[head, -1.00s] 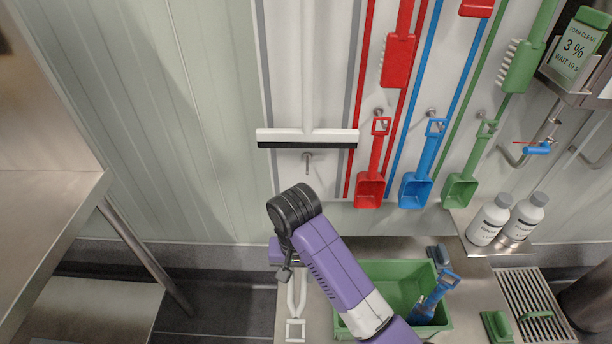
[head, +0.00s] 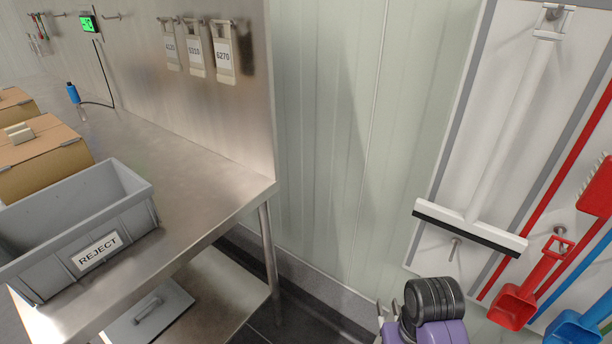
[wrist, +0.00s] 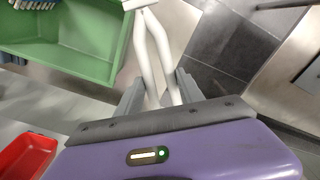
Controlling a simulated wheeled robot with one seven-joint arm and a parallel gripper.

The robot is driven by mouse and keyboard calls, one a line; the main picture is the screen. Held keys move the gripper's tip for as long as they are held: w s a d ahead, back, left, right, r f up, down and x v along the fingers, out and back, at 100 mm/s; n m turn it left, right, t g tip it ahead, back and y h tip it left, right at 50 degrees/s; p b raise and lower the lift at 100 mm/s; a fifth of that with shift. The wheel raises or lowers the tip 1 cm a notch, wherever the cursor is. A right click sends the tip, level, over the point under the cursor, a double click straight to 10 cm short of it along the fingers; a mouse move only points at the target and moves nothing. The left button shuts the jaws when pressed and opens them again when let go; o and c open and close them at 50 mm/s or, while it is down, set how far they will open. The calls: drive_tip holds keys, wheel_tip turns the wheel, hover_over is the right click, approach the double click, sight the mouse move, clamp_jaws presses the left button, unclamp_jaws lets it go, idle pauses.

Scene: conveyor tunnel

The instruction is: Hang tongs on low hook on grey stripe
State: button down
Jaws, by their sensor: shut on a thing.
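White tongs (wrist: 160,55) are between the two grey fingers of my gripper (wrist: 158,88) in the wrist view. The gripper is shut on them, and their white loop end is partly cut off at the top. In the head view, my wrist shows at the bottom edge, and the tongs do not show. The low hook (head: 455,248) is a bare metal peg on the white board, just below the head of a hanging white squeegee (head: 470,225). A grey stripe (head: 462,100) runs down the board left of the squeegee. My wrist is below the hook.
A red scoop (head: 515,305) and a blue scoop (head: 575,328) hang right of the hook. A steel table (head: 200,185) with a grey REJECT bin (head: 100,215) stands left. A green tub (wrist: 85,50) is near the tongs in the wrist view. The panelled wall between is clear.

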drive_tip(key=shift+s+a+r+p, duration=0.25)
drive_tip(key=shift+s+r+p, duration=0.1)
drive_tip(key=shift+s+r, duration=0.05)
drive_tip(key=shift+d, duration=0.1)
